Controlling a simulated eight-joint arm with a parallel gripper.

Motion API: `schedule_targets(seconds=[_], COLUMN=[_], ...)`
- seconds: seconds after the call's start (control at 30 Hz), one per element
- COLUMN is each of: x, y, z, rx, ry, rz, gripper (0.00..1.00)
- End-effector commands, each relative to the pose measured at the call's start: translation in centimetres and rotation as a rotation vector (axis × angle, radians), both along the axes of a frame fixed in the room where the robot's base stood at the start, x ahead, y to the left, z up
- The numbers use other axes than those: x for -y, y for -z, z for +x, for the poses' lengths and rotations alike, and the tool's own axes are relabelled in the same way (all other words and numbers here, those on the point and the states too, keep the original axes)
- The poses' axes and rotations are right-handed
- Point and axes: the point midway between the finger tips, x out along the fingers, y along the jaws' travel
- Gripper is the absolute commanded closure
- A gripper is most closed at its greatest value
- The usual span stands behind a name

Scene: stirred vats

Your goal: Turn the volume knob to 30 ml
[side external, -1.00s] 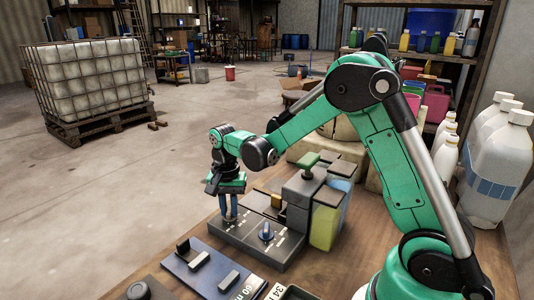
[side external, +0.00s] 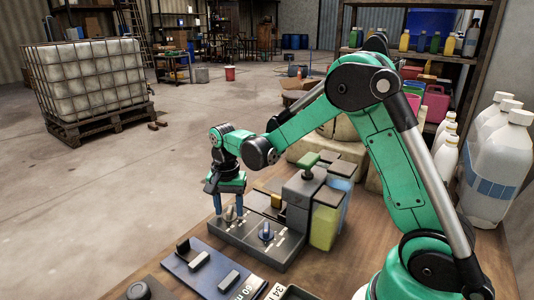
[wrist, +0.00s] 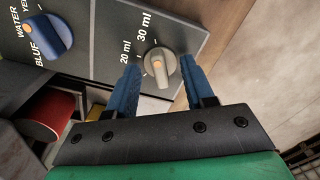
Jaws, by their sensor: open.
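The grey volume knob (wrist: 159,66) sits on the dark control panel beside the printed labels 20 ml (wrist: 125,51) and 30 ml (wrist: 146,25). My gripper (wrist: 158,80) is open, with one blue finger on each side of the knob and a visible gap on both sides. In the side view, my gripper (side external: 228,208) points down over the knob (side external: 230,213).
A blue selector knob (side external: 266,231) with a WATER label is on the same panel (side external: 262,250). Blue and yellow containers (side external: 325,226) stand behind it. A red cylindrical object (wrist: 48,115) shows near the panel in the wrist view. A blue-grey plate (side external: 212,272) lies in front.

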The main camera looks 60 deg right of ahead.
Motion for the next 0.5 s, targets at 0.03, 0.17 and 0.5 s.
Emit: schedule_targets(seconds=[0.03,0.17,0.5], x=[0.0,0.0,0.0], y=[-0.3,-2.0,-5.4], z=[0.0,0.0,0.0], rx=[0.0,0.0,0.0], ry=[0.0,0.0,0.0], rz=[0.0,0.0,0.0], gripper=[0.53,0.53,0.53])
